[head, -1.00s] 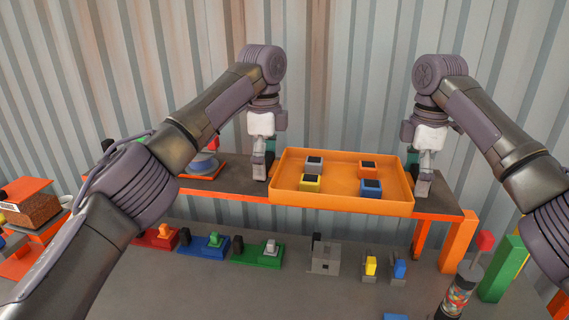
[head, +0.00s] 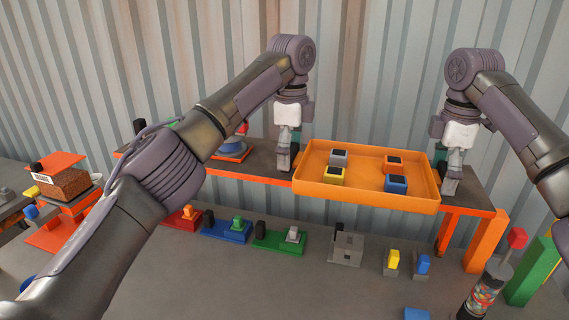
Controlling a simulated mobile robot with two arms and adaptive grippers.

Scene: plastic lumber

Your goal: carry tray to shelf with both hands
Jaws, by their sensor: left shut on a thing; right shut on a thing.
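The orange tray (head: 366,197) is at the shelf (head: 262,164), a dark board with an orange front edge, and its front wall overlaps that edge in the head view. I cannot tell whether its bottom touches the board. Several small dark-topped blocks stand inside: grey, orange, yellow and blue. My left gripper (head: 294,160) is shut on the tray's left side. My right gripper (head: 441,180) is shut on its right side. The fingertips are partly hidden by the tray walls.
A blue round thing (head: 232,149) sits on the shelf left of the tray. Red, blue and green blocks (head: 280,243) with small pegs stand on the table below, beside a grey block (head: 346,250). A jar of coloured pieces (head: 484,290) stands at front right.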

